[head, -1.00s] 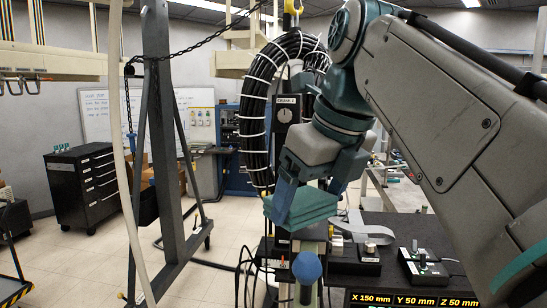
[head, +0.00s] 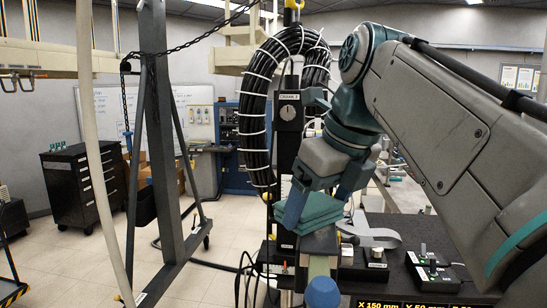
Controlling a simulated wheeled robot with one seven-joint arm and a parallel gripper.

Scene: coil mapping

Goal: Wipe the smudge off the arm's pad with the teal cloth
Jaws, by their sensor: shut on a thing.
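The teal cloth (head: 312,214) is a folded pad held between the blue fingers of my gripper (head: 318,204), which is shut on it. It is just above, or resting on, the top of a dark block (head: 319,241) on a small stand at the lower middle; I cannot tell whether they touch. A pale green strip (head: 319,266) and a blue ball (head: 322,292) show on the near side of this stand. I cannot make out for sure which part is the arm's pad. No smudge is visible; the cloth and gripper may hide it.
A black bench (head: 405,236) with small switch boxes (head: 427,268) lies to the right. A large black cable coil (head: 257,110) stands behind my gripper. A dark frame (head: 160,150) with a chain stands left. A black drawer cabinet (head: 85,185) is farther back, with open floor before it.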

